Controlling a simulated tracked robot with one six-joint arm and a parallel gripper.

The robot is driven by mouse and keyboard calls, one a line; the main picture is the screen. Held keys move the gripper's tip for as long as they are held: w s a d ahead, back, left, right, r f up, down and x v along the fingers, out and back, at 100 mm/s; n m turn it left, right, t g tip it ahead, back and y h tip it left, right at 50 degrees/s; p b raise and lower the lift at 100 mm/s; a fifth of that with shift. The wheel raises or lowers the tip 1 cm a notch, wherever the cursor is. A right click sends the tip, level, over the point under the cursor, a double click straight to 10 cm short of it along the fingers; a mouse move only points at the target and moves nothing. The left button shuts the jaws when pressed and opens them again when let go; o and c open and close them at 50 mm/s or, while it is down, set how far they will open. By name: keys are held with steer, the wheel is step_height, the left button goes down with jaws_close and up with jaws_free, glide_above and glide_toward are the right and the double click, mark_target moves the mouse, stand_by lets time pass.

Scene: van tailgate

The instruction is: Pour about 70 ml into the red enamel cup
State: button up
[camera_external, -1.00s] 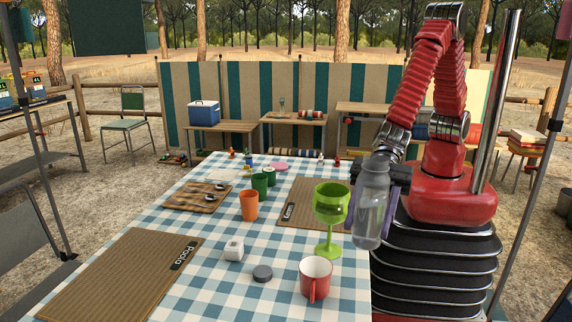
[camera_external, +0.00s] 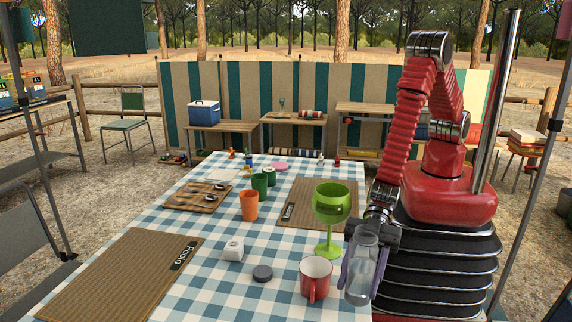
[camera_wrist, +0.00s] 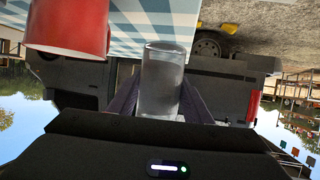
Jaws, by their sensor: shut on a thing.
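The red enamel cup (camera_external: 315,278) with a pale inside stands upright on the checked tablecloth near its front right edge. My gripper (camera_external: 361,272) is shut on a clear bottle (camera_external: 362,268) just right of the cup. The bottle is roughly upright, apart from the cup, at about its height. In the wrist view the bottle (camera_wrist: 162,82) sits between the fingers, and the red cup (camera_wrist: 68,28) is at the upper left. The liquid level in the bottle is hard to make out.
A green goblet (camera_external: 331,215) stands behind the cup. An orange cup (camera_external: 249,205) and green cups (camera_external: 260,184) stand farther back. A placemat (camera_external: 122,275) covers the front left.

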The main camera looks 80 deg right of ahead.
mark_target(364, 293)
steer(key=shift+f, duration=1.65)
steer(key=shift+s+a+r+m+g+y, duration=0.15)
steer(key=shift+s+m+g+y, duration=0.15)
steer(key=shift+m+g+y, duration=0.55)
steer(key=m+y, duration=0.1)
steer(key=m, duration=0.2)
steer(key=shift+s+a+m+g+y+p, duration=0.15)
steer(key=shift+s+m+g+y+p, duration=0.3)
steer(key=shift+m, duration=0.4)
steer(key=r+m+y, duration=0.1)
steer(key=s+r+m, duration=0.1)
steer(key=m, duration=0.1)
steer(key=shift+s+a+y, duration=0.15)
steer(key=shift+a+y, duration=0.25)
steer(key=shift+s+a+r+m+y, duration=0.15)
steer(key=shift+m+y, duration=0.25)
steer(key=shift+m, duration=0.4)
steer(key=shift+r+m, duration=0.3)
